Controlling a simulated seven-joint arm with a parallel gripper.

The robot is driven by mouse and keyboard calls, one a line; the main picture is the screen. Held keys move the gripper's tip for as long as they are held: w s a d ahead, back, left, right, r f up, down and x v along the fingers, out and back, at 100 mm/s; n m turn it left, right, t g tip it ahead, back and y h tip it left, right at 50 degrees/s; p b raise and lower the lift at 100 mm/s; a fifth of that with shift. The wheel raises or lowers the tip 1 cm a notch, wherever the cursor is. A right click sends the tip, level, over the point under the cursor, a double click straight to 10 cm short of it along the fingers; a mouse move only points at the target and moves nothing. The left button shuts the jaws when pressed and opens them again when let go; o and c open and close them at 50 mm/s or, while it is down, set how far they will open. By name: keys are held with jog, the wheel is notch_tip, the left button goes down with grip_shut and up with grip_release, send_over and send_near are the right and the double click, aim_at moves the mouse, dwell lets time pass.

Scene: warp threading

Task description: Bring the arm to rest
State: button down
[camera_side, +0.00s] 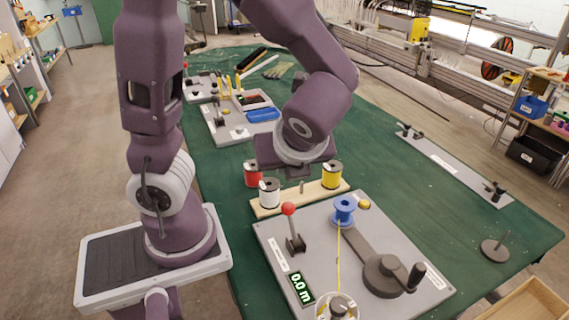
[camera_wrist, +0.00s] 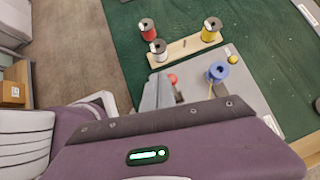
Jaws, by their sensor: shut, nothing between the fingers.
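My gripper (camera_side: 297,171) is shut and empty. In the side view it hangs over the back of the wooden spool board (camera_side: 298,198), with its fingertips hard to make out. In the wrist view its grey fingers (camera_wrist: 158,90) point toward the board and the grey plate. My arm bends over the green table. Whether the arm is moving cannot be told.
The board carries red (camera_side: 252,174), white (camera_side: 269,193) and yellow (camera_side: 331,175) spools. A blue spool (camera_side: 343,210) with yellow thread, a red-knobbed lever (camera_side: 289,210) and a crank (camera_side: 390,275) stand on the grey plate (camera_side: 425,290).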

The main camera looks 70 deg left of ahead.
jog(key=s+d+r+n+t+h, duration=0.2)
jog(key=r+n+h, duration=0.1)
jog(key=n, duration=0.7)
jog(key=s+d+r+n+t+h, duration=0.2)
jog(key=s+r+n+h, duration=0.1)
jog(key=n, duration=0.7)
jog(key=shift+s+d+r+h, duration=0.4)
jog(key=shift+r+h, duration=0.15)
jog(key=shift+h, duration=0.35)
